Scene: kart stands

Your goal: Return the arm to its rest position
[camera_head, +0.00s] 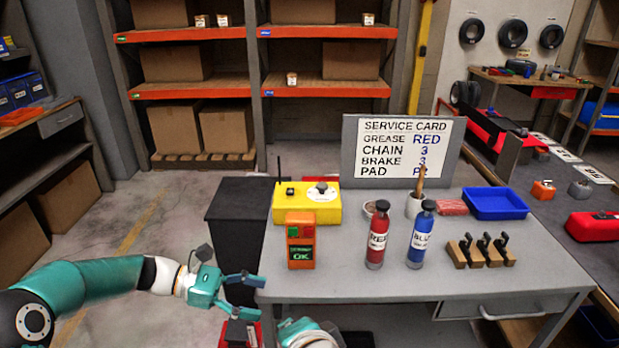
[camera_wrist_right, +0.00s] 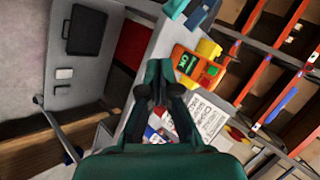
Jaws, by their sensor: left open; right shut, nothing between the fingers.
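My left arm comes in from the left in the head view. Its teal and black gripper (camera_head: 248,296) is open and empty, beside the front left corner of the grey table (camera_head: 350,282). Of my right arm, only a teal and white part shows at the bottom edge of the head view. In the right wrist view my right gripper (camera_wrist_right: 159,72) has its fingers together with nothing between them. The orange tester with the OK screen (camera_head: 300,240) stands upright on the table. A red bottle (camera_head: 377,240) and a blue bottle (camera_head: 421,240) stand to its right.
A yellow box (camera_head: 307,203), a service card (camera_head: 405,152), a blue tray (camera_head: 495,203) and black hooks on a wooden block (camera_head: 480,252) are on the table. A black bin (camera_head: 240,215) stands at its left. Shelves with cartons fill the back. Floor at the left is clear.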

